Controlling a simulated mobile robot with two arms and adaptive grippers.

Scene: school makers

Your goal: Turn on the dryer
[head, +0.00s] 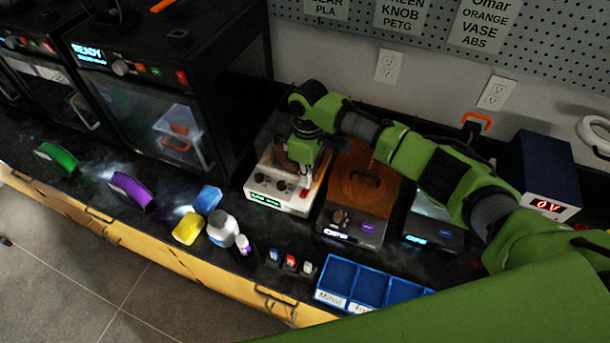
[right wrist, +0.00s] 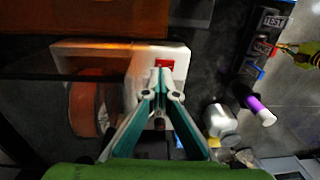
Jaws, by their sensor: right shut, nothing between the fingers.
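The dryer (head: 279,197) is a white box with a dark see-through lid, a lit green display and dark knobs on its front. It stands on the black counter against the wall. In the right wrist view the white body (right wrist: 85,48) shows a red switch (right wrist: 164,63), and an orange spool (right wrist: 82,108) sits under the lid. My right gripper (head: 304,188) is over the dryer's front right part, pointing down. In the wrist view its shut, empty fingertips (right wrist: 162,88) are close to the red switch; contact cannot be told. My left gripper is out of view.
An orange-lidded device (head: 361,185) stands right beside the dryer. A black printer (head: 165,90) is at its left. In front are bottles (head: 222,229), small coloured items (head: 290,262) and blue bins (head: 372,284). A power supply (head: 545,170) stands at the right.

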